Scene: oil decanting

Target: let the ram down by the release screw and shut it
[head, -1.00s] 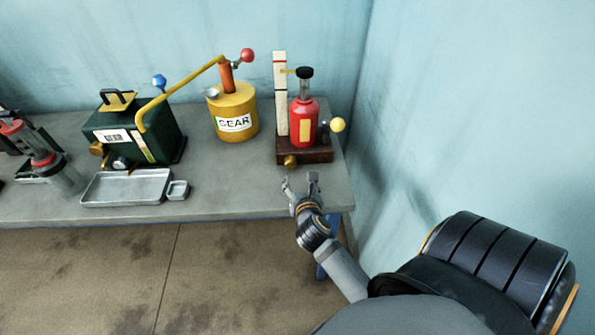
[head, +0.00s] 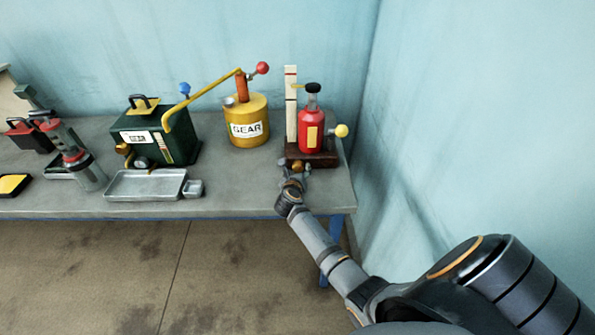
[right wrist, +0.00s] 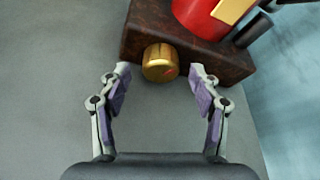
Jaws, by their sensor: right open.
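The red bottle jack (head: 312,132) stands upright on a dark base block (head: 322,160) at the right end of the bench. Its ram (head: 312,101) shows above the red body with a black cap on top. In the head view the right gripper (head: 292,172) hides part of the knob. My left gripper is not in view.
A white marked post (head: 291,105) stands beside the jack, and a yellow ball-ended lever (head: 341,131) sticks out right. A yellow GEAR can (head: 246,122), green box (head: 155,135) and metal tray (head: 146,186) stand to the left. The blue wall is close on the right.

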